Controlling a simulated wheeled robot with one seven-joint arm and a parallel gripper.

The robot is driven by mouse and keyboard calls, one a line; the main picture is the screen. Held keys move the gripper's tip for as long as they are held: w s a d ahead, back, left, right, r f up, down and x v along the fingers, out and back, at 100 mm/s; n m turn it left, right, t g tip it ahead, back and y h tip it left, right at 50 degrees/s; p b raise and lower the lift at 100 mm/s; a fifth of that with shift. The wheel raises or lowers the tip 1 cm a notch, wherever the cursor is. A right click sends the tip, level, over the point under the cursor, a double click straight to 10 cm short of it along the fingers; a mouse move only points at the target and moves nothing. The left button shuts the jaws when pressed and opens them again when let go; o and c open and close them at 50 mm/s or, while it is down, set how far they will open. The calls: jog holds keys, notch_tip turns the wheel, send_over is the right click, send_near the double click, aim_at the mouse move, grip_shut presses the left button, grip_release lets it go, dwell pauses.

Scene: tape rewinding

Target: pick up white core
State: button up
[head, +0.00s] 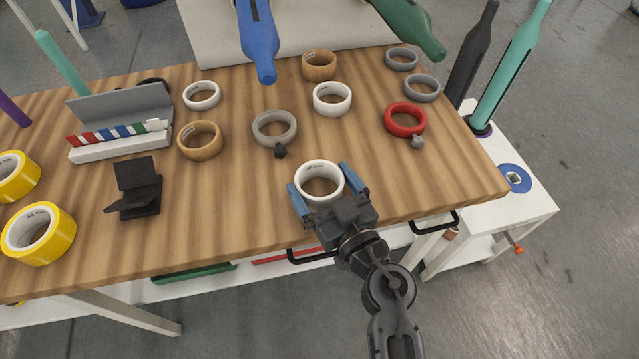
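A white core (312,196), an open white ring, is at the front middle of the wooden table. My gripper (326,188) has its blue fingers on either side of this core, one at its left and one at its right. The fingers are spread about the core's width, and I cannot tell whether they press on it. I also cannot tell whether the core rests on the wood or is slightly raised. Two other white cores lie farther back, one in the middle (332,112) and a smaller one at the left (203,104).
On the table (250,215) are wooden cores (200,152), grey cores (274,142) and a red core (405,132). A black stand (137,190), a grey tray (125,150) and yellow tape rolls (40,250) are at the left. Bare wood lies left of my gripper.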

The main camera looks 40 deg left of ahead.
jog(key=c, duration=0.6)
jog(key=shift+r, duration=0.15)
jog(key=shift+c, duration=0.2)
